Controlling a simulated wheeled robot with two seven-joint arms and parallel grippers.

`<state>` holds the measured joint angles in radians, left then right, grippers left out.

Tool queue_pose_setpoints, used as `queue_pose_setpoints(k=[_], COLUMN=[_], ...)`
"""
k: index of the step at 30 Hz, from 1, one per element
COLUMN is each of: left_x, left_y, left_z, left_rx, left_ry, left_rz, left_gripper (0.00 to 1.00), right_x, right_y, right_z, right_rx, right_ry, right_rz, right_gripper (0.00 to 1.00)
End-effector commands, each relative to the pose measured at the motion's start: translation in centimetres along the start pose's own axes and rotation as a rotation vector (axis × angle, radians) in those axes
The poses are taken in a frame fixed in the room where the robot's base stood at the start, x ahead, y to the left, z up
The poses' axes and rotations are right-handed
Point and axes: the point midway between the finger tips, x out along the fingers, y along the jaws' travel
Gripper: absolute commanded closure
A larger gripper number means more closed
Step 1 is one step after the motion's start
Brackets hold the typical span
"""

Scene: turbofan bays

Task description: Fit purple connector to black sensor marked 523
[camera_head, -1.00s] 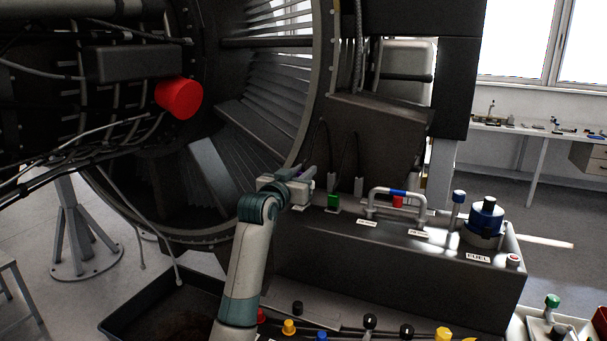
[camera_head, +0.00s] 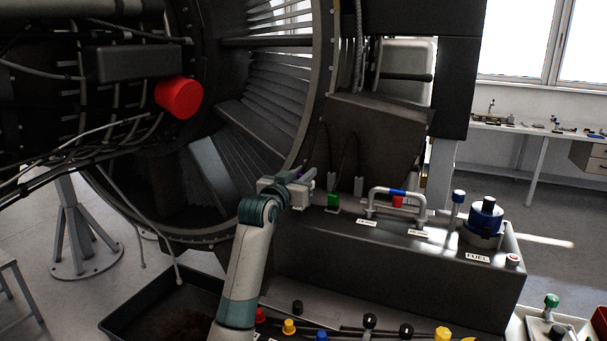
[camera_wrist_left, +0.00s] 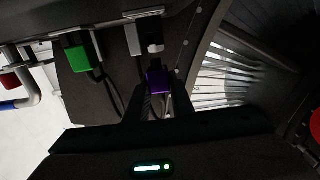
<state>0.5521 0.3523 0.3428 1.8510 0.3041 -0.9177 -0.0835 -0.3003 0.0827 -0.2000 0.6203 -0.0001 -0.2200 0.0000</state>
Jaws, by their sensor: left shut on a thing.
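The purple connector (camera_wrist_left: 158,79) sits between the two fingers of my left gripper (camera_wrist_left: 158,92) in the left wrist view, and the fingers are shut on it. In the head view my left gripper (camera_head: 305,185) is at the back edge of the dark box, and a bit of purple shows there. Just beyond the connector in the wrist view is a small black piece (camera_wrist_left: 155,47) with a white part beside it. I cannot tell whether the connector touches it. No marking 523 is readable. My right gripper is not in view.
A green connector (camera_head: 333,201) stands on the dark box (camera_head: 400,270), also seen in the wrist view (camera_wrist_left: 77,58). Grey posts, a pipe handle (camera_head: 398,193) and a blue-capped fuel fitting (camera_head: 486,217) are to the right. The engine duct (camera_head: 325,90) is close behind.

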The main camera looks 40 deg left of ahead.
Motion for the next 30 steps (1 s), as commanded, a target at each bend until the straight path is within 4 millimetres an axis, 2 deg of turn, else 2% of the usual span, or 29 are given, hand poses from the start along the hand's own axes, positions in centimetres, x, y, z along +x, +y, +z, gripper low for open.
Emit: queue_pose_setpoints(k=[30], left_x=[-0.01], left_y=[-0.02], left_z=[1.04], left_rx=[0.001], left_ry=[-0.001], left_rz=[0.0], left_gripper=[1.0], right_x=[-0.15], right_y=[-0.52], right_z=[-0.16], right_rx=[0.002], right_ry=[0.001], right_rz=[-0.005], right_gripper=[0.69])
